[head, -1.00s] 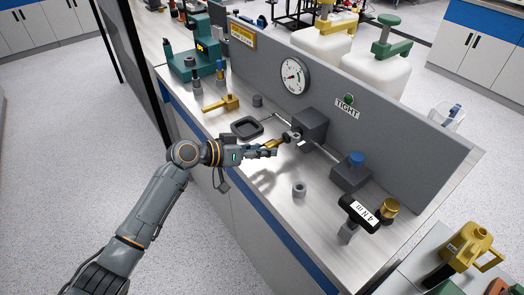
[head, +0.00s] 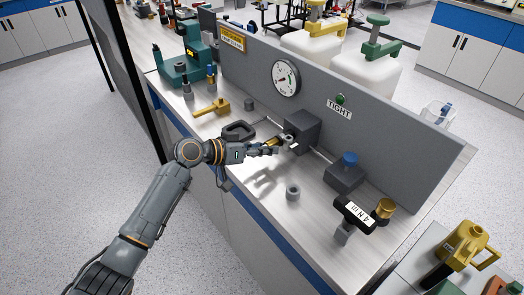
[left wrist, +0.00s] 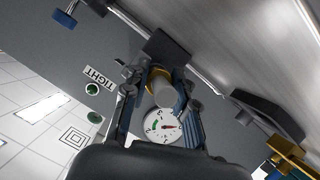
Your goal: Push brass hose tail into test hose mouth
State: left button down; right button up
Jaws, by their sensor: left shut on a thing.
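My left gripper (head: 268,148) is shut on the brass hose tail (head: 271,143), just in front of a dark grey block (head: 301,131) on the panel. The tail's far end is at or very near the small test hose mouth (head: 288,139) at the block's front. I cannot tell whether it is inside. In the left wrist view my fingers (left wrist: 160,108) are on both sides of a grey cylinder (left wrist: 163,92) with a brass ring (left wrist: 158,74) beyond it, in line with the dark block (left wrist: 161,48). My right gripper is not in view.
A pressure gauge (head: 286,78) and green TIGHT lamp (head: 341,99) are on the grey panel. A black tray (head: 238,131), brass valve tool (head: 212,107), grey ring (head: 293,192), blue-knobbed block (head: 345,173) and 4 Nm tool (head: 355,215) occupy the bench. The front strip is mostly clear.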

pick_arm(q)
jog(key=c, duration=1)
grip_release()
jog(key=shift+d, duration=0.1)
